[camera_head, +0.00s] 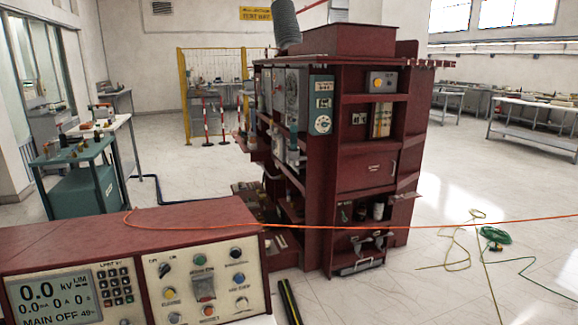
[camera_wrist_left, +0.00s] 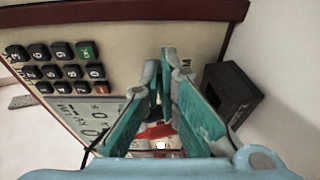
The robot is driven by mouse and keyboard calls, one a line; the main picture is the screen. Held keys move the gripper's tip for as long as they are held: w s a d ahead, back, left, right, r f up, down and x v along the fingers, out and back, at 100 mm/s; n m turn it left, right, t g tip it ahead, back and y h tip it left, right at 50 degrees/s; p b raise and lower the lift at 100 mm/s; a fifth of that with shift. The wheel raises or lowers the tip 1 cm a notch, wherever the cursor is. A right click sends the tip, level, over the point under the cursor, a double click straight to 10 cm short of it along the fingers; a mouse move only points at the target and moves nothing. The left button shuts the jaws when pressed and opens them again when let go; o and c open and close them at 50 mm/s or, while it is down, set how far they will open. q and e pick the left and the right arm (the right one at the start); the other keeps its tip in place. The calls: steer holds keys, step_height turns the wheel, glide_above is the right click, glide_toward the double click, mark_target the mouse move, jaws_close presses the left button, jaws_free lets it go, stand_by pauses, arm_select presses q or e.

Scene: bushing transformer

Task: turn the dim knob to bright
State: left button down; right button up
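The control box (camera_head: 120,232) at lower left in the head view carries a lit display (camera_head: 55,300), a keypad (camera_head: 115,283) and a panel of small knobs and buttons. One black knob (camera_head: 165,269) sits at the panel's upper left. The labels are too small to tell which control is the dim knob. In the left wrist view my left gripper (camera_wrist_left: 165,72) has teal fingers that come close together at the tips, in front of the panel. The fingers partly cover the display (camera_wrist_left: 92,118). I see nothing held, but cannot tell the finger gap. My right gripper is out of view.
A black box-shaped part (camera_wrist_left: 232,92) is right of my fingers in the left wrist view. A dark red equipment cabinet (camera_head: 365,165) stands behind the control box. An orange cable (camera_head: 400,223) crosses the head view. Floor at right is mostly open, with loose cables.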

arm_select(q)
steer(key=shift+f, duration=0.25)
stand_by(0.3)
steer(key=shift+w+d+f, duration=0.1)
steer(key=shift+d, duration=0.2)
steer(key=s+p, duration=0.1)
steer(key=s+d+r+p, duration=0.1)
steer(key=s+p, duration=0.3)
steer(key=shift+d+r, duration=0.35)
steer(key=shift+d, duration=0.05)
steer(key=shift+s, duration=0.25)
steer(key=shift+f, duration=0.2)
